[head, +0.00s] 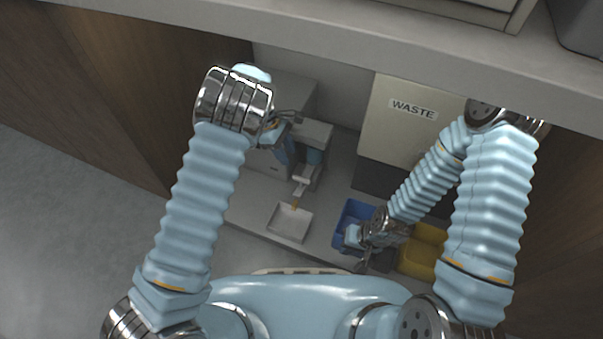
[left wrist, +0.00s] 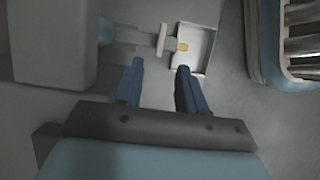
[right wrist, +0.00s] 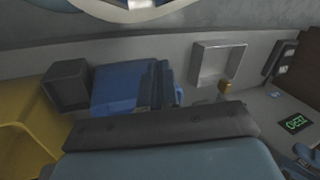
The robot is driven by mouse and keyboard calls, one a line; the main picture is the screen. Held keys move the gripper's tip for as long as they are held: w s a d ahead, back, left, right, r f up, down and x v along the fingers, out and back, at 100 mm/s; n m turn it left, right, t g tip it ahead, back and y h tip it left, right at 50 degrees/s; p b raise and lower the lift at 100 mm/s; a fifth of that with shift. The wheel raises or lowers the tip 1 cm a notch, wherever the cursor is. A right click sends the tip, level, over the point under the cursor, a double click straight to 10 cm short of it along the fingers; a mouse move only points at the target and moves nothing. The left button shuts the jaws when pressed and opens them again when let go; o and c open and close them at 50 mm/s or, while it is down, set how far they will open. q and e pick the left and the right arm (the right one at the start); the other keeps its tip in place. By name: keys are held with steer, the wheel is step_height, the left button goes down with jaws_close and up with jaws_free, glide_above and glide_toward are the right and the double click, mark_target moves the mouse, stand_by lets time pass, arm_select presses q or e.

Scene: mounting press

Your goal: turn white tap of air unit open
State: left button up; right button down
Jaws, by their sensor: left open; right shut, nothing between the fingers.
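The air unit (head: 312,135) is a grey block with a blue part under the counter. A white T-shaped piece, seemingly the tap (head: 301,185), sticks out from it towards me with a yellow tip (head: 296,205); it also shows in the left wrist view (left wrist: 162,41). My left gripper (left wrist: 160,65) is open and empty, its fingertips apart from the white piece in the picture; the depth gap is unclear. In the head view my left wrist partly hides the unit. My right gripper (right wrist: 155,85) is shut and empty, by the blue bin (right wrist: 120,88).
A white square tray (head: 290,222) lies below the yellow tip. The blue bin (head: 350,224), a yellow bin (head: 422,250) and a cream WASTE box (head: 405,125) stand to the right. The counter (head: 330,50) overhangs the unit. A green display (right wrist: 293,122) shows in the right wrist view.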

mark_target(301, 178)
arm_select(q)
steer(key=b+x, duration=0.1)
steer(key=x, duration=1.1)
steer(key=shift+s+f+b, duration=0.1)
steer(key=shift+f+b, duration=0.3)
jaws_close()
